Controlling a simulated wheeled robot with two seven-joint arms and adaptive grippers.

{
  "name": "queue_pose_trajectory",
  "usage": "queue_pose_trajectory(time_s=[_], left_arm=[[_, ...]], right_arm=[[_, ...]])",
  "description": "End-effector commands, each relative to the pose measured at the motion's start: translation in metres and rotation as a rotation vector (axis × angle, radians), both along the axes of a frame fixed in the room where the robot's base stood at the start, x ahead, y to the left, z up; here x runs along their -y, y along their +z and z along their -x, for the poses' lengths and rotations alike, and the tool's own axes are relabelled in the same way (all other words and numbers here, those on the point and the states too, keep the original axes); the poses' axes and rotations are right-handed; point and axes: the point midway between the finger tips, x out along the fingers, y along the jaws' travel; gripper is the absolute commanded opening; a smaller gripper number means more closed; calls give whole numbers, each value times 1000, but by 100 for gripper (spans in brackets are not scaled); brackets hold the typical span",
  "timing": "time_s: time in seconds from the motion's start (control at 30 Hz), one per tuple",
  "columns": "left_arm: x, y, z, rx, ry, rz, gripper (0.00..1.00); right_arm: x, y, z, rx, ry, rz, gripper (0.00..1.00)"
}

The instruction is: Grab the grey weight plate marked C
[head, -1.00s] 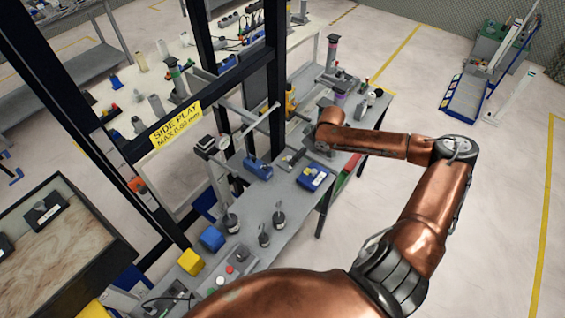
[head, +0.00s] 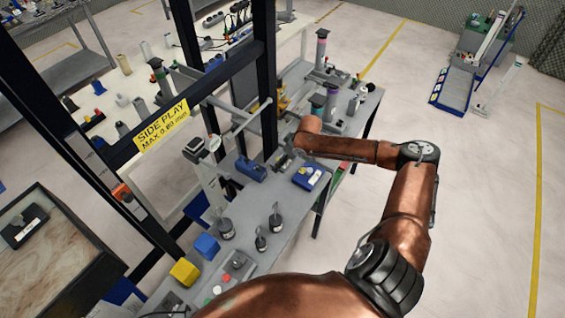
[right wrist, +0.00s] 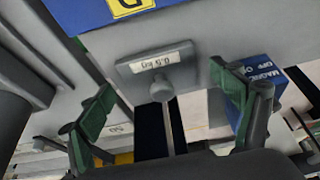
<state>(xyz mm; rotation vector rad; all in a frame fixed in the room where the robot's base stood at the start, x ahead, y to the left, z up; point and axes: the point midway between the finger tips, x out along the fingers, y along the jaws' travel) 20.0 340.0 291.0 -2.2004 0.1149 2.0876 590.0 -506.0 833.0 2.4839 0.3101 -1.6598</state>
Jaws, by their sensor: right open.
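In the right wrist view a grey plate (right wrist: 140,68) with a knob carries a white label that reads upside down, seemingly "0.5 kg". I see no letter C on it. My right gripper (right wrist: 168,108) is open, its green-padded fingers spread to either side of the knob and stem, with nothing clamped. In the head view my right arm reaches over the bench and its wrist hides most of the gripper. My left gripper is in neither current view.
A black frame (head: 185,60) rises at left.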

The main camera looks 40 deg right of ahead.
Motion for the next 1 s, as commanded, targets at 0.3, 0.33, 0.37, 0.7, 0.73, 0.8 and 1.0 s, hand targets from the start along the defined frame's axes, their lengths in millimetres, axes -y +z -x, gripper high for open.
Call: queue_pose_trajectory(time_s=[0.3, 0.33, 0.37, 0.7, 0.73, 0.8, 1.0], left_arm=[[-1, 1, -3, 5, -1, 0, 0], [-1, 1, -3, 5, -1, 0, 0], [-1, 1, -3, 5, -1, 0, 0], [-1, 1, -4, 5, -1, 0, 0], [-1, 1, -4, 5, -1, 0, 0], [-1, 1, -3, 5, -1, 0, 0], [-1, 1, -4, 5, -1, 0, 0]], right_arm=[[1, 0, 1, -1, -1, 0, 74], [1, 0, 1, -1, -1, 0, 72], [1, 0, 1, -1, -1, 0, 70], [1, 0, 1, -1, -1, 0, 46], [1, 0, 1, -1, -1, 0, 44], [1, 0, 1, -1, -1, 0, 39], [1, 0, 1, -1, -1, 0, 26]])
